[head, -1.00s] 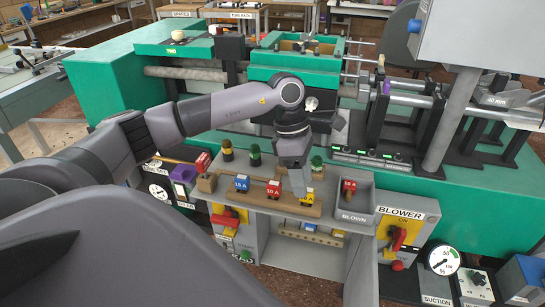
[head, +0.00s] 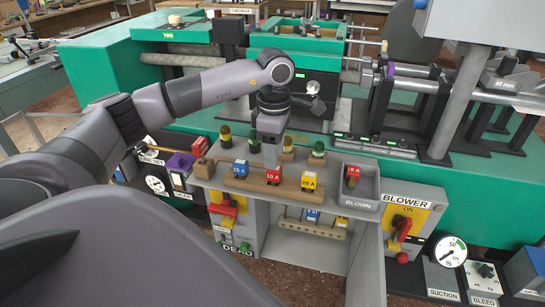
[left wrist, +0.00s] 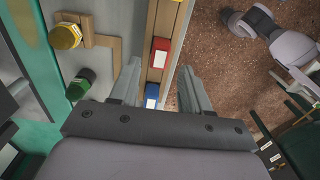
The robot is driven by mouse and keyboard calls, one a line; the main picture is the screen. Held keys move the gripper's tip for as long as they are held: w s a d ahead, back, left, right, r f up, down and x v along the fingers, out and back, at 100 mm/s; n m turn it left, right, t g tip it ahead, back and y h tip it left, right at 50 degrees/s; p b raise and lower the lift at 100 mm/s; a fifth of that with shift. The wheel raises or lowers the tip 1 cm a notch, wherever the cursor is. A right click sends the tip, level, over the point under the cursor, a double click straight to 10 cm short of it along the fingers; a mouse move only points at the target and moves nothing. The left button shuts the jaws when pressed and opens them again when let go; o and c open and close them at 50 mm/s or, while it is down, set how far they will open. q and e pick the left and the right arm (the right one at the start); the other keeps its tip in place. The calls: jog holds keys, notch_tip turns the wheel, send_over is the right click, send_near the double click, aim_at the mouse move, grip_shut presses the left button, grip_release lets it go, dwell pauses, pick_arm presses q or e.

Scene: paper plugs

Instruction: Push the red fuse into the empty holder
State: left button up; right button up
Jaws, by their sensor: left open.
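A red fuse (head: 273,175) marked 10 A sits on a wooden rail (head: 255,183) on the grey shelf, between a blue fuse (head: 241,168) and a yellow fuse (head: 308,181). My left gripper (head: 270,160) points down just behind and above the red fuse. In the left wrist view the open left gripper (left wrist: 158,85) shows empty, with the red fuse (left wrist: 160,50) and blue fuse (left wrist: 152,94) seen between and beyond its fingers. Another red fuse (head: 353,172) lies in the BLOWN tray (head: 370,187). An empty holder cannot be made out clearly. My right gripper is not seen.
Below the shelf, an open compartment has a strip (head: 320,229) with a blue fuse (head: 313,216) and a yellow one (head: 341,222). Dark green and yellow-topped plugs (head: 319,150) stand behind the rail. A BLOWER box (head: 410,222) is at right.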

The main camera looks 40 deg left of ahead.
pick_arm(q)
jog(key=shift+f, duration=0.1)
dwell(0.3)
jog(key=shift+f+b, duration=1.2)
jog(key=shift+f, duration=0.85)
jog(key=shift+c, duration=0.3)
grip_shut()
jog(key=shift+r, duration=0.15)
jog(key=shift+r+p, duration=2.05)
jog(key=shift+r, duration=0.4)
